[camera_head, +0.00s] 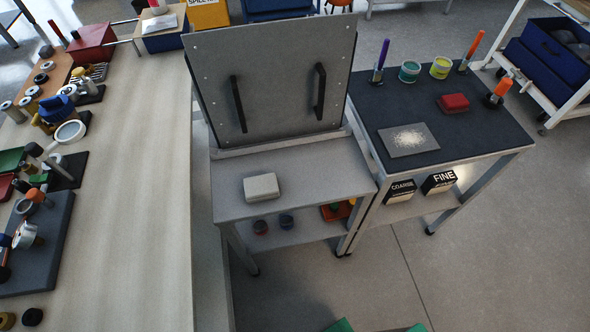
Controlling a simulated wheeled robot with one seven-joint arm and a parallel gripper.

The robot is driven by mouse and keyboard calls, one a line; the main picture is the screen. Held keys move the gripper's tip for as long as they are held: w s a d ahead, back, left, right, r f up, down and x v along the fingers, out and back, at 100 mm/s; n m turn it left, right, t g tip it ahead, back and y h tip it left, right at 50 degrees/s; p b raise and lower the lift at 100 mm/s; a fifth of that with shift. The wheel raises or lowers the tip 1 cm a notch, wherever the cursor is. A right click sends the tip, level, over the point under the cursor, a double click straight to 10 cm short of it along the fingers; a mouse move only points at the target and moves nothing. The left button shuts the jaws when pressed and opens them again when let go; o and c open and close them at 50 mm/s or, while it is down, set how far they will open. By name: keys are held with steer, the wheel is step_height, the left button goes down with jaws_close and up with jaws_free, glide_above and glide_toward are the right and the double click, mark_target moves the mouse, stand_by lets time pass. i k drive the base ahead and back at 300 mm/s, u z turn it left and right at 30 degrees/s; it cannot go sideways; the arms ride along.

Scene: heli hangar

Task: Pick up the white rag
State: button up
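A white, block-shaped item with rounded edges (261,187), which looks like the folded white rag, lies flat on the top of a small grey metal table (328,184) in the middle of the head view. It lies left of the middle of that tabletop, in front of an upright grey panel, with bare surface around it. Nothing is touching it from above. I cannot see my gripper clearly in this view, so its state and its place relative to the rag are hidden.
The upright panel (275,85) with two black handles stands behind the rag. A dark-topped cart (475,125) with a red block (453,103), cups and upright tools adjoins at right. A long workbench (130,200) with many parts is at left. Floor in front is mostly clear.

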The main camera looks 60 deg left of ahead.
mark_target(261, 187)
steer(key=z, duration=0.05)
steer(key=i, duration=0.85)
steer(key=u, duration=2.5)
